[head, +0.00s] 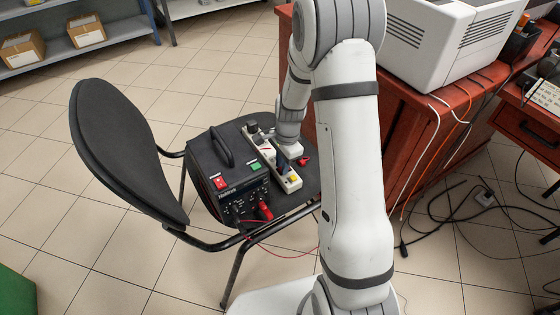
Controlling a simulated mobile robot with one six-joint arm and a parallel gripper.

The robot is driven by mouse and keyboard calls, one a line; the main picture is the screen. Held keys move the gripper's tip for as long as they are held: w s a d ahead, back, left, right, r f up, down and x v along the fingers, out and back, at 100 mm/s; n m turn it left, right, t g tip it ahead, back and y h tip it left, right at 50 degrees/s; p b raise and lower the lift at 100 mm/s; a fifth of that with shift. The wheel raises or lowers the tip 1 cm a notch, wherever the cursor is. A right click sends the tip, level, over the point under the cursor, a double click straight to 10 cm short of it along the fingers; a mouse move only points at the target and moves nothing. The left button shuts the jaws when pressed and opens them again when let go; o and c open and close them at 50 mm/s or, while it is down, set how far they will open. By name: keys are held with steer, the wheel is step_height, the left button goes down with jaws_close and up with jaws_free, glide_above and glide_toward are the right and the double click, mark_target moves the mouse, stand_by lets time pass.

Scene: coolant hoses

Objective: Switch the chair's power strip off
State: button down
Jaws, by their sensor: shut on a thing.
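The pale power strip (291,184) lies on the seat of the black chair (205,235), beside a black power supply unit (222,170). My gripper (282,162) reaches down onto the strip's middle. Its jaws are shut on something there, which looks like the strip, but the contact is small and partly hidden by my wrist. I cannot tell the switch's position.
The unit has a handle, a red switch, a green button and red leads. A red-brown cabinet (345,165) with a white machine (450,40) stands right of the chair. Black cables (445,215) lie on the floor at right. Tiled floor is free at left.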

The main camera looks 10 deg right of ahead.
steer(key=shift+d+g+y, duration=0.2)
steer(key=shift+g+y, duration=0.1)
steer(key=shift+y, duration=0.5)
steer(key=c, duration=1.6)
jaws_free()
steer(key=shift+w, duration=0.1)
steer(key=shift+o, duration=0.2)
steer(key=p+v, duration=0.2)
steer(key=v, duration=0.5)
steer(key=shift+r+p, duration=0.35)
steer(key=shift+r, duration=0.05)
